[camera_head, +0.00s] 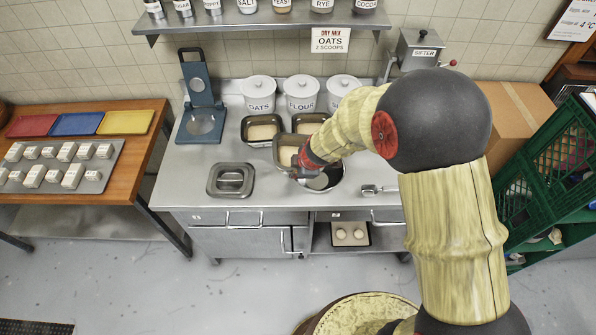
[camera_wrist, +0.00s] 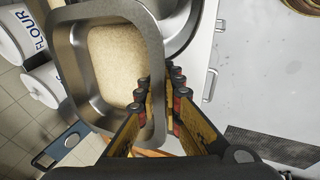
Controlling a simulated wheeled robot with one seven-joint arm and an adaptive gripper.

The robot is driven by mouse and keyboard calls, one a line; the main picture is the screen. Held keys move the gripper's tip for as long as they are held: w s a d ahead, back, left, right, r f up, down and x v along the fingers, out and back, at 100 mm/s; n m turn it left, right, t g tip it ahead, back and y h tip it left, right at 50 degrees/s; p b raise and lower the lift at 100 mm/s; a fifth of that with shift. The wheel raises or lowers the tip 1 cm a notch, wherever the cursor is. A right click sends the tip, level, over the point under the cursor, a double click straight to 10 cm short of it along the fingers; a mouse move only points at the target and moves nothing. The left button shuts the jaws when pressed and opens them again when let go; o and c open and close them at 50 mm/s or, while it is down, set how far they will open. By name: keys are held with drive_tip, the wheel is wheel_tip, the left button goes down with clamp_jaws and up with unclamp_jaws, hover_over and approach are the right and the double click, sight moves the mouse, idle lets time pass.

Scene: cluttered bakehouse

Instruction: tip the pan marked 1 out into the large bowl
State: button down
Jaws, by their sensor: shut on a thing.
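My gripper (camera_head: 303,168) is shut on the rim of a grey metal pan (camera_head: 279,155); the wrist view shows its fingers (camera_wrist: 167,100) on either side of the pan's wall (camera_wrist: 86,83). Pale beige contents (camera_wrist: 118,62) lie inside this pan. I cannot read a mark on it. The large metal bowl (camera_head: 335,180) stands on the steel counter, just right of the held pan and partly hidden by my gripper. Its rim (camera_wrist: 187,32) shows beside the pan in the wrist view. Two similar filled pans (camera_head: 247,140) (camera_head: 300,116) are behind.
White lidded tubs marked OATS (camera_head: 258,88), FLOUR (camera_head: 301,89) and one more line the counter's back. A blue scale-like stand (camera_head: 201,100) and a lidded metal tin (camera_head: 231,195) are left. A metal scoop (camera_head: 371,190) lies right of the bowl. The front counter edge is clear.

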drive_tip(key=shift+w+b, duration=0.1)
drive_tip(key=shift+b, duration=0.6)
drive_tip(key=y+b, duration=0.1)
drive_tip(key=b, duration=0.1)
drive_tip(key=shift+r+b, duration=0.15)
drive_tip(key=shift+b, duration=0.2)
drive_tip(key=shift+r+y+b, duration=0.35)
drive_tip(key=shift+y+b, duration=0.05)
drive_tip(key=shift+b, duration=0.55)
drive_tip(key=shift+a+r+b, duration=0.1)
drive_tip(key=shift+r+b, duration=0.15)
drive_tip(key=shift+b, duration=0.05)
drive_tip(key=shift+m+y+b, duration=0.3)
drive_tip(key=shift+y, duration=0.1)
drive_tip(key=shift+b, duration=0.5)
drive_tip(key=shift+d+y+b, duration=0.2)
drive_tip(key=shift+y+b, duration=0.2)
drive_tip(key=shift+b, duration=0.15)
drive_tip(key=shift+r+y+b, duration=0.5)
drive_tip(key=shift+r+y, duration=0.1)
drive_tip(key=shift+r, duration=0.1)
